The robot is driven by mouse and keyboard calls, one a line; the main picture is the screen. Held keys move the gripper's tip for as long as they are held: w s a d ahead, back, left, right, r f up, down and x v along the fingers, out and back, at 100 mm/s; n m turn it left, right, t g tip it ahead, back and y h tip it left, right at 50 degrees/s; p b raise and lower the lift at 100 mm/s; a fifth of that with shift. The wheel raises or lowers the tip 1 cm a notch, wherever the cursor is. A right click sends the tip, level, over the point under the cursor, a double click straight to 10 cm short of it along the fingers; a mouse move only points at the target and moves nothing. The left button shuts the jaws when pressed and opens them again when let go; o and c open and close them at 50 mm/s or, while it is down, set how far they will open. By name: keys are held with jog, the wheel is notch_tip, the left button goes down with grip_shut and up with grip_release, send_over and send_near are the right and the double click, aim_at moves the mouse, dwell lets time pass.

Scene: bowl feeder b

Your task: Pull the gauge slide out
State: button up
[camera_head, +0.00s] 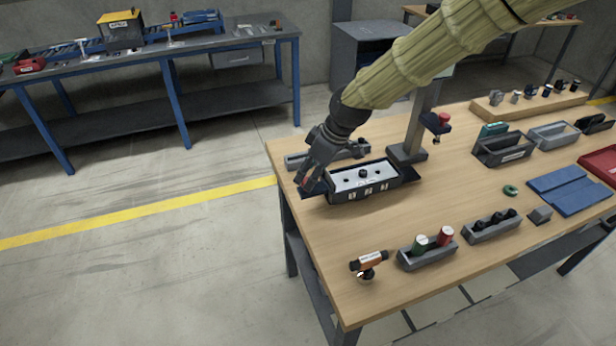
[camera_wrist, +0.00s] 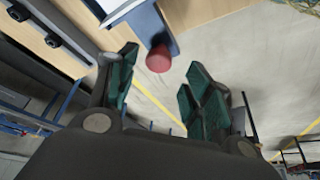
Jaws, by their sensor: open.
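The gauge block (camera_head: 338,195) is a dark box with a pale top plate and a black knob, lying near the left edge of the wooden bench. A grey-blue bar (camera_wrist: 147,22) with a red round knob (camera_wrist: 158,60) on its end shows in the wrist view; it looks like the gauge slide. My gripper (camera_head: 310,184) is at the left end of the block, pointing down. In the wrist view my gripper (camera_wrist: 160,76) is open, with green-padded fingers apart and the red knob showing between them, nearer the left finger. Contact cannot be told.
A grey rail (camera_head: 298,160) lies behind the block, and a post with a red-topped clamp (camera_head: 443,118) stands to its right. Trays (camera_head: 428,255) and an orange-and-black tool (camera_head: 369,261) are in front. The floor left of the bench is clear.

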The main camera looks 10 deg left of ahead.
jog(key=v, duration=0.9)
jog(key=shift+d, duration=0.15)
